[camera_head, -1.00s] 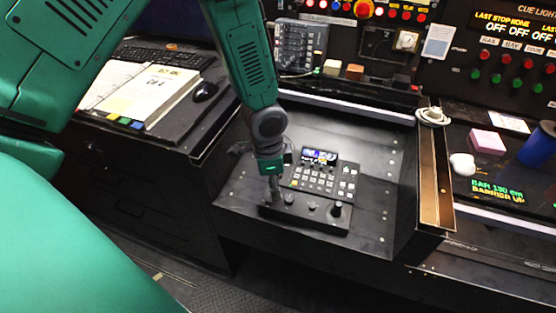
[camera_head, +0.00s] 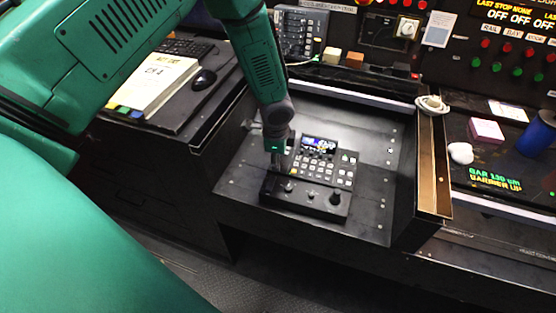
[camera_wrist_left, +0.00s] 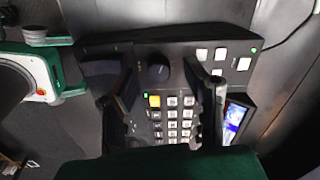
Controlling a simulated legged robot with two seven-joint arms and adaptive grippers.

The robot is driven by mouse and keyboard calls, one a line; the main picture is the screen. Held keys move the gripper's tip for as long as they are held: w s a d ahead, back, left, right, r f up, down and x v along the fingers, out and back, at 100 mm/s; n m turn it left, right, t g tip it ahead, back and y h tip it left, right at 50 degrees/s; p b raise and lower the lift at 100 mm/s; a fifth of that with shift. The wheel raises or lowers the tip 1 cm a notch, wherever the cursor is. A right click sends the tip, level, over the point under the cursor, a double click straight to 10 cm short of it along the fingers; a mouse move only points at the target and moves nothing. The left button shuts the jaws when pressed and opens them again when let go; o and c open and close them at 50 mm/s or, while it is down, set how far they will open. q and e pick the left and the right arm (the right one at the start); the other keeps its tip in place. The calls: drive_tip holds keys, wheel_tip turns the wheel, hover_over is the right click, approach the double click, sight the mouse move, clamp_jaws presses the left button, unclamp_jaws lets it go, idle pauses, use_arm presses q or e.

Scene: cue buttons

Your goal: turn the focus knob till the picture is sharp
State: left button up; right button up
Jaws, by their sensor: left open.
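A black control unit (camera_head: 352,172) with a keypad stands on the dark desk. Its small screen (camera_head: 319,145) is lit blue, and in the left wrist view the screen (camera_wrist_left: 236,117) shows at the right edge; whether its picture is sharp I cannot tell. Several dark knobs stand on the front strip, among them a large one (camera_head: 336,198) at the right; which one sets focus is not readable. My left gripper (camera_head: 277,165) hangs over the unit's left end. In the left wrist view its open fingers (camera_wrist_left: 160,82) straddle a dark round knob (camera_wrist_left: 158,70), apparently without touching it.
A raised wooden-edged side panel (camera_head: 432,170) bounds the right. A pink block (camera_head: 486,131) and a blue cup (camera_head: 537,138) stand farther right.

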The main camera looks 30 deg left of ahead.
use_arm(q)
drive_tip(key=shift+f, duration=0.65)
clamp_jaws()
drive_tip(key=shift+w+r+n, duration=0.1)
drive_tip(key=shift+n, duration=1.5)
unclamp_jaws()
